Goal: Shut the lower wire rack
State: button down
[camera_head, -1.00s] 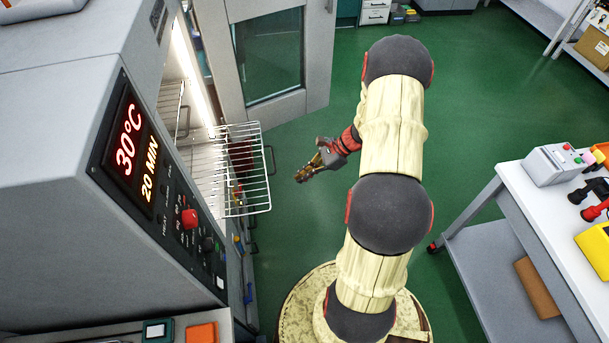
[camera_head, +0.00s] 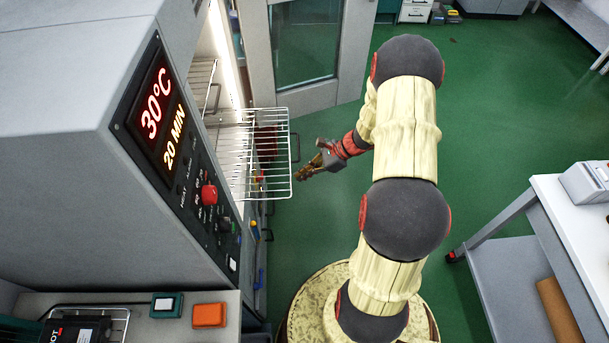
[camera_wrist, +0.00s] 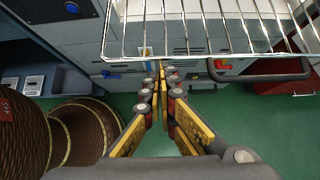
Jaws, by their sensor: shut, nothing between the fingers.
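The lower wire rack (camera_head: 262,150) sticks well out of the open oven chamber on the left. Its dark handle (camera_head: 296,147) is at its outer end. In the wrist view the rack's wires (camera_wrist: 225,28) cross the top, with the handle (camera_wrist: 262,72) below them at right. My gripper (camera_head: 300,175) is shut and empty, just outside the rack's outer end, near its front corner. In the wrist view my gripper's fingertips (camera_wrist: 161,68) lie left of the handle, by the rack's front edge; I cannot tell whether they touch.
The oven door (camera_head: 305,60) stands open behind the rack. The oven's control panel (camera_head: 180,150) is in front of it, and another rack (camera_head: 203,85) sits inside. A white-topped bench (camera_head: 575,215) is at right. Green floor (camera_head: 500,110) is clear between.

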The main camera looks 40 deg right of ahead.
aim_at(230, 180)
jog(key=w+a, duration=0.4)
jog(key=a, duration=0.3)
jog(key=w+a, duration=0.5)
jog(key=a, duration=0.2)
jog(key=w+a, duration=0.4)
jog(key=a, duration=0.3)
jog(key=shift+w+a, duration=0.2)
jog(key=shift+w, duration=0.1)
jog(key=shift+d, duration=0.1)
jog(key=shift+s+d, duration=0.15)
jog(key=shift+d, duration=0.05)
jog(key=s+d, duration=0.1)
jog(key=d, duration=0.1)
jog(key=s+d+r, duration=0.1)
jog(key=shift+s+d+p, duration=0.15)
jog(key=shift+d+p, duration=0.2)
jog(key=shift+p, duration=0.05)
jog(key=p+v, duration=0.2)
jog(key=v, duration=0.6)
jog(key=shift+s+d+r, duration=0.15)
jog(key=shift+s, duration=0.05)
